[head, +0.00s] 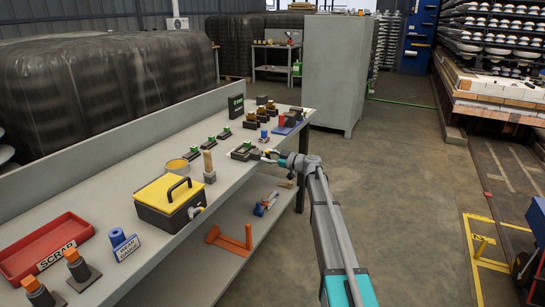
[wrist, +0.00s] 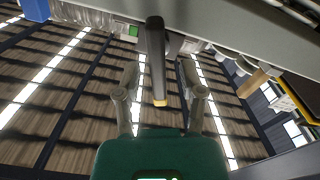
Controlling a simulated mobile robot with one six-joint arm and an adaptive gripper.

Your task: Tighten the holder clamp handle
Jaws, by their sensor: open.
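In the wrist view, a dark bar-shaped clamp handle (wrist: 157,62) with a yellow tip extends between the two fingers of my gripper (wrist: 159,68). The fingers stand apart on either side of it, with gaps visible. In the head view my gripper (head: 271,156) is at the bench's right edge, beside a dark holder (head: 241,151) with a green top. The handle is too small there to make out clearly. A green patch (wrist: 133,30) shows near the handle's base in the wrist view.
The grey bench (head: 130,185) also carries a yellow-lidded box (head: 169,194), a red scrap tray (head: 43,246), a brush-like wooden tool (head: 209,166) and several other dark holders. A lower shelf (head: 215,215) holds tools. A grey cabinet (head: 335,70) stands behind.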

